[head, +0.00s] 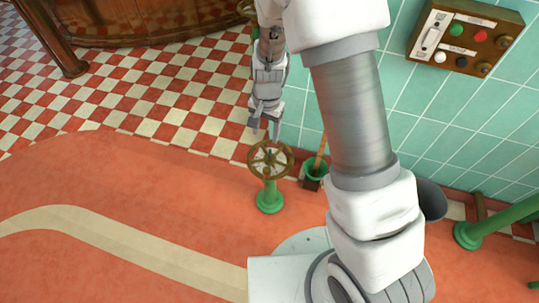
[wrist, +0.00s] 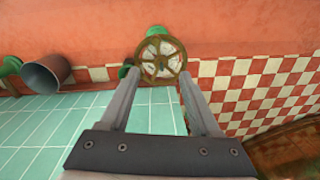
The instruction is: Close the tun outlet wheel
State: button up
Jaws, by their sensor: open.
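The outlet wheel (head: 270,158) is a brass-brown spoked handwheel on a short green pedestal (head: 270,198) that stands on the orange floor. My gripper (head: 265,128) is above and just behind the wheel in the head view, pointing down toward it. In the wrist view the wheel (wrist: 160,58) lies beyond the fingertips, roughly centred between the two open fingers (wrist: 158,82). The fingers look empty. I cannot tell whether either fingertip touches the rim.
A grey bucket (head: 431,200) and green pipe (head: 495,222) are farther right. A control box (head: 466,35) hangs on the teal tiled wall. The floor left of the wheel is clear.

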jog(key=b, duration=0.1)
send_over(267, 169)
notch_tip(267, 169, down, 7)
jog(key=shift+m, duration=0.3)
notch_tip(267, 169, down, 16)
jog(key=b, duration=0.5)
jog(key=shift+a+f+b, duration=0.1)
jog(key=shift+f+b, duration=0.15)
jog(key=shift+b, duration=0.1)
grip_shut()
dwell(0.6)
